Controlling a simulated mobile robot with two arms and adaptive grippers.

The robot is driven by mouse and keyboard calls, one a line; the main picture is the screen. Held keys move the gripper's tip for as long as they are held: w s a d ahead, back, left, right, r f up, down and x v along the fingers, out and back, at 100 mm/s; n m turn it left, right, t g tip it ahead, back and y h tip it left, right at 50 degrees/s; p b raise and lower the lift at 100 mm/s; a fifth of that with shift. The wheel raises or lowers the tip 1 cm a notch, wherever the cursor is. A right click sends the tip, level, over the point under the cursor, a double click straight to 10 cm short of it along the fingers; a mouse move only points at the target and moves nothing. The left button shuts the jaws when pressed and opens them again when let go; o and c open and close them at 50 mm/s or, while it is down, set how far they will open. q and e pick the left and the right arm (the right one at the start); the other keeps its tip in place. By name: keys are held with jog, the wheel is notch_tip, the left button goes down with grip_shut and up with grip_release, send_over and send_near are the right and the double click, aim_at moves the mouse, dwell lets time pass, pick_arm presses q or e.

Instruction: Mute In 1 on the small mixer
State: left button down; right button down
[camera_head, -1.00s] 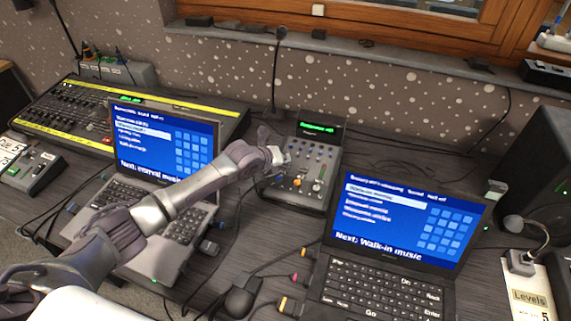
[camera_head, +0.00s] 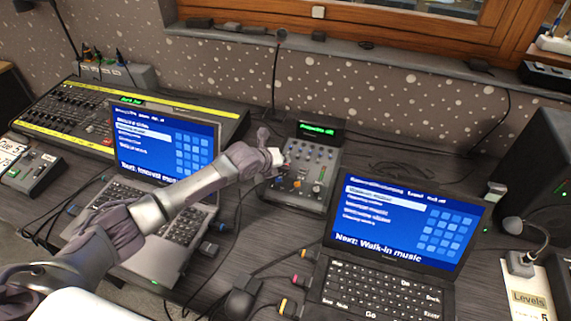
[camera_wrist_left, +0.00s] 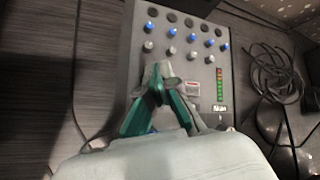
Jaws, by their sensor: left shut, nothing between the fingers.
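The small mixer (camera_head: 325,172) is a grey box with rows of knobs and a green-lit display, standing between the two laptops. In the left wrist view its panel (camera_wrist_left: 137,75) shows blue and grey knobs, a level meter (camera_wrist_left: 220,85) and a small lit label. My left gripper (camera_head: 280,160) is over the mixer's left side. In the left wrist view its green-sided fingers (camera_wrist_left: 160,82) are shut and empty, just below the lowest visible knob row. The fingers hide the controls beneath them, and I cannot tell whether the tips touch the panel. My right gripper is not in view.
A left laptop (camera_head: 165,140) stands under my left arm, and a right laptop (camera_head: 400,220) stands right of the mixer. A large mixing desk (camera_head: 65,110) is at the back left. Loose cables (camera_wrist_left: 275,75) lie beside the mixer. A gooseneck microphone (camera_head: 520,255) stands at the right.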

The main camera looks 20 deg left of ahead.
pick_arm(q)
notch_tip(320, 180, up, 6)
jog(key=p, duration=0.5)
jog(key=shift+s+p, duration=0.4)
jog(key=shift+f, duration=0.1)
